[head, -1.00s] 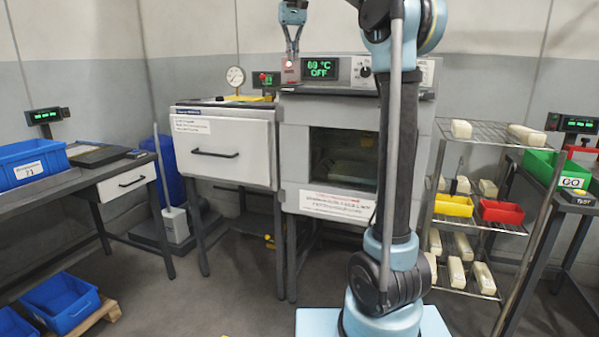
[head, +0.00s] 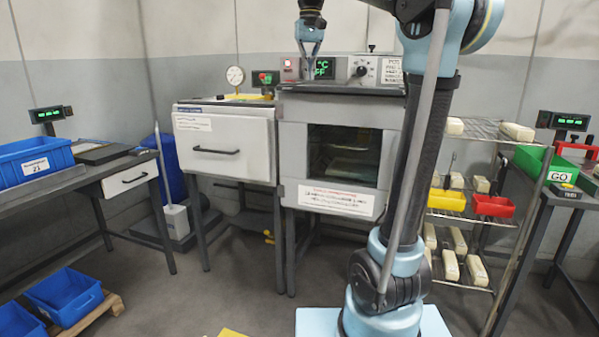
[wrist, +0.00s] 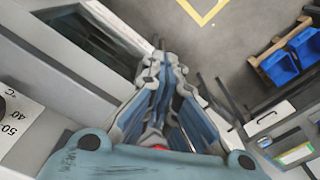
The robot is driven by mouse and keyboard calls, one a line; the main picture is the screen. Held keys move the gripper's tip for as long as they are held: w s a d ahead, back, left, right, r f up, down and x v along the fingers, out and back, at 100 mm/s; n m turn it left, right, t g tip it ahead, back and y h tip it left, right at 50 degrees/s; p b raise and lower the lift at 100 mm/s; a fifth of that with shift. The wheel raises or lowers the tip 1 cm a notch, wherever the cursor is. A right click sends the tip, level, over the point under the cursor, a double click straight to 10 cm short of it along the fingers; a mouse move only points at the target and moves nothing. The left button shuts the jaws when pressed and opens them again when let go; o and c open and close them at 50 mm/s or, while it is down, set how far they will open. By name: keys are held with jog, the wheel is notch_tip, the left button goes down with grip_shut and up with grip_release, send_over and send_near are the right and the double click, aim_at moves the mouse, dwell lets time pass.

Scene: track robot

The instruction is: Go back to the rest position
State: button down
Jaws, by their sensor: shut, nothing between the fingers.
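My gripper (head: 310,50) hangs fingers down in front of the oven's control panel, at the top of the head view. Its fingers are shut with nothing between them. It partly hides the green display (head: 326,68) of the oven (head: 393,140). In the wrist view my gripper (wrist: 160,75) points down toward the floor, apart from anything there. My arm rises from its light blue base on the right of the oven and leans right.
A cabinet with a white drawer (head: 222,135) stands left of the oven. A wire rack (head: 480,130) with pale blocks and yellow and red bins is at the right. A bench (head: 75,185) with a blue crate (head: 35,162) is at the left. Open floor (head: 210,290) lies in front.

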jog(key=s+d+f, duration=0.5)
jog(key=s+f, duration=0.4)
jog(key=f, duration=0.6)
jog(key=s+d+f+m+t, duration=0.1)
jog(key=s+d+f, duration=0.4)
jog(key=s+f, duration=0.4)
jog(key=s+d+f, duration=0.6)
jog(key=s+f, duration=0.3)
jog(key=f, duration=1.2)
jog(key=shift+s+f+m+t, duration=0.25)
jog(key=shift+s+m+t, duration=0.05)
jog(key=shift+s+t, duration=0.1)
jog(key=shift+w+f, duration=0.2)
jog(key=shift+w, duration=0.25)
